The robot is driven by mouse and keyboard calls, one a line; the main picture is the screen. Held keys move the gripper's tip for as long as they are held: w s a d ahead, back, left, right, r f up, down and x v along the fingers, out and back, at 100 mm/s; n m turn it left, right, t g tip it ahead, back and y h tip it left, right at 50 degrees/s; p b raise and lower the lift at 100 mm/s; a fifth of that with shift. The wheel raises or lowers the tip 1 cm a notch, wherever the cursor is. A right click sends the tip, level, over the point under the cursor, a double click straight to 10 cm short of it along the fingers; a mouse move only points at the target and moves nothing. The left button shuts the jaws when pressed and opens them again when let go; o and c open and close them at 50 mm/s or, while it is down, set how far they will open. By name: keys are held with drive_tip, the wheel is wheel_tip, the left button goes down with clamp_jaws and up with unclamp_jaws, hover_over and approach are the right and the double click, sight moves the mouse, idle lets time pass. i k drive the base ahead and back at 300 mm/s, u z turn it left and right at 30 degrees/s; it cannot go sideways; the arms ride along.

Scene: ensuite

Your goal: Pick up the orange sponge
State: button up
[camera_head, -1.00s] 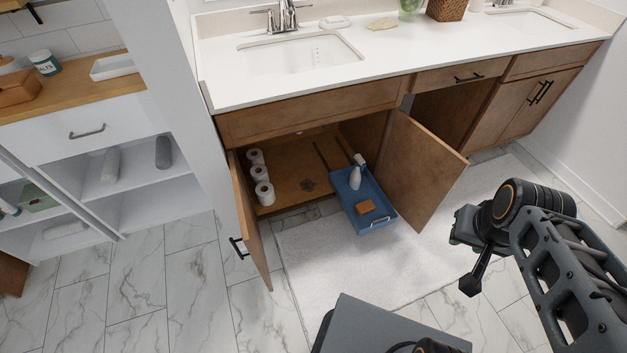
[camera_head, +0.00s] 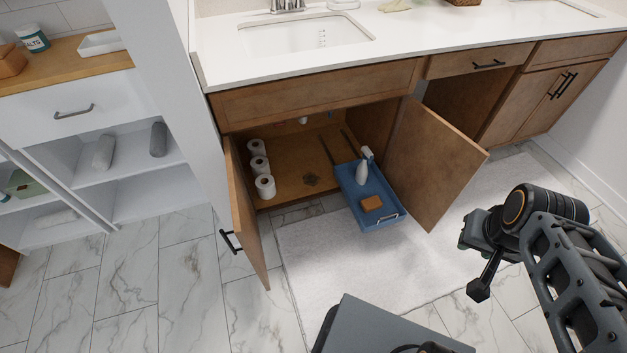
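The orange sponge (camera_head: 371,203) lies in the front part of a blue pull-out tray (camera_head: 378,222). The tray sticks out of the open cabinet under the sink. A white spray bottle (camera_head: 362,172) stands behind the sponge in the same tray. My gripper (camera_head: 479,290) is at the right, in front of and well apart from the tray, above the mat. Its fingers show only as a small dark shape, so I cannot tell whether they are open or shut.
Two open cabinet doors flank the tray: the left door (camera_head: 246,215) and the right door (camera_head: 432,165). Toilet rolls (camera_head: 265,186) stand inside the cabinet (camera_head: 300,160). A white mat (camera_head: 335,262) covers the floor in front. Open shelves (camera_head: 140,200) stand at the left.

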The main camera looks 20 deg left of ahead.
sight(372, 202)
drive_tip(key=k, duration=0.6)
drive_tip(key=u, duration=0.6)
drive_tip(key=i, duration=1.7)
drive_tip(key=u, duration=0.05)
